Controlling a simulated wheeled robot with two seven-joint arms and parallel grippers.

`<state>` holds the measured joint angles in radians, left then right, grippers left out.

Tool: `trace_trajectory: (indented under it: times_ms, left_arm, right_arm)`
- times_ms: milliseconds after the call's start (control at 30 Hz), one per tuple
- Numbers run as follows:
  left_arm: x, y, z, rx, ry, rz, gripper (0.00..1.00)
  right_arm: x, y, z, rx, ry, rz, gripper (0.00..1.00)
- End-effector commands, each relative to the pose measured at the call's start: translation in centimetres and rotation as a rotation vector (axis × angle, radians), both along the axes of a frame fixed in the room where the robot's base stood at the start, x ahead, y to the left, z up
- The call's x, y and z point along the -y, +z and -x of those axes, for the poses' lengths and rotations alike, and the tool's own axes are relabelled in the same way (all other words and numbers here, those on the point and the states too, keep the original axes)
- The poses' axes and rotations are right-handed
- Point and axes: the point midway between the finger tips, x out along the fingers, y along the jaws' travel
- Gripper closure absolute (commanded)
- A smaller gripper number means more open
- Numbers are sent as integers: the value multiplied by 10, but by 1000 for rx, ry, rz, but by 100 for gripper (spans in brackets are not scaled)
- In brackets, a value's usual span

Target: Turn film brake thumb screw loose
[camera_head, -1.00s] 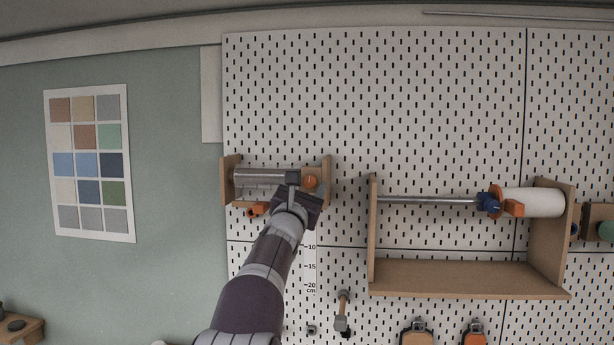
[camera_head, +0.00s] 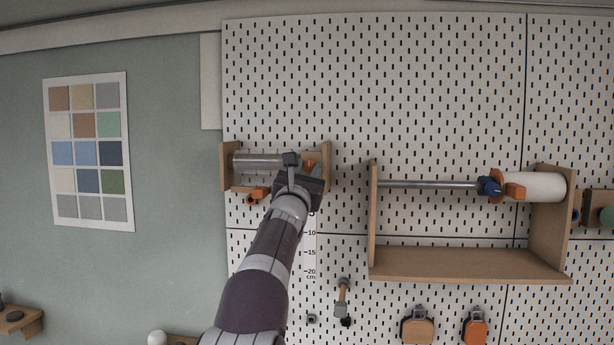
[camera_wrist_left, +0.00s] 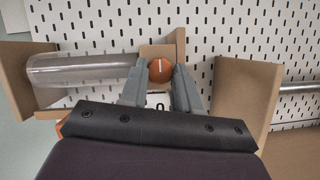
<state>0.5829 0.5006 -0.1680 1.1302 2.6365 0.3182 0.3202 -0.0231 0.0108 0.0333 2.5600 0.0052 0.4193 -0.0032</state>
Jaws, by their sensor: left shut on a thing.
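The film brake thumb screw (camera_wrist_left: 160,70) is a round orange knob with a pale line on its face, in the left wrist view. It sits between the two grey fingers of my left gripper (camera_wrist_left: 160,84), which is shut on it. In the head view the thumb screw (camera_head: 311,165) shows as a small orange patch beside my left gripper (camera_head: 298,168), partly hidden by it. The clear film roll (camera_head: 258,162) lies level in a small wooden holder (camera_head: 226,167) to the left of the screw. My right gripper is not in view.
A larger wooden shelf (camera_head: 465,262) to the right carries a metal rod (camera_head: 430,184), a blue clamp (camera_head: 488,187) and a white roll (camera_head: 540,186). An orange part (camera_head: 258,195) sits below the film holder. The pegboard above is bare.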

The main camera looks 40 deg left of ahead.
Motion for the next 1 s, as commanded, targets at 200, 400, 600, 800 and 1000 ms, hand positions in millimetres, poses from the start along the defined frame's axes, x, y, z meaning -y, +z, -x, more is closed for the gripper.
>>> trace_trajectory:
  times_ms: [200, 400, 600, 800, 1000]
  left_arm:
    - [0, 0, 0, 0, 0, 0, 43]
    - [1, -2, 2, 0, 0, -1, 43]
    - [13, -24, 30, 2, 2, -3, 43]
    - [33, -42, 74, 2, 2, -2, 43]
    - [45, -49, 102, 0, 2, 0, 43]
  right_arm:
    - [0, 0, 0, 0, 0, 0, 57]
    - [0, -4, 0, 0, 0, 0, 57]
    - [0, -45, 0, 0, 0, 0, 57]
    - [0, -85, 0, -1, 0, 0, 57]
    - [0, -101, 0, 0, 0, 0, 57]
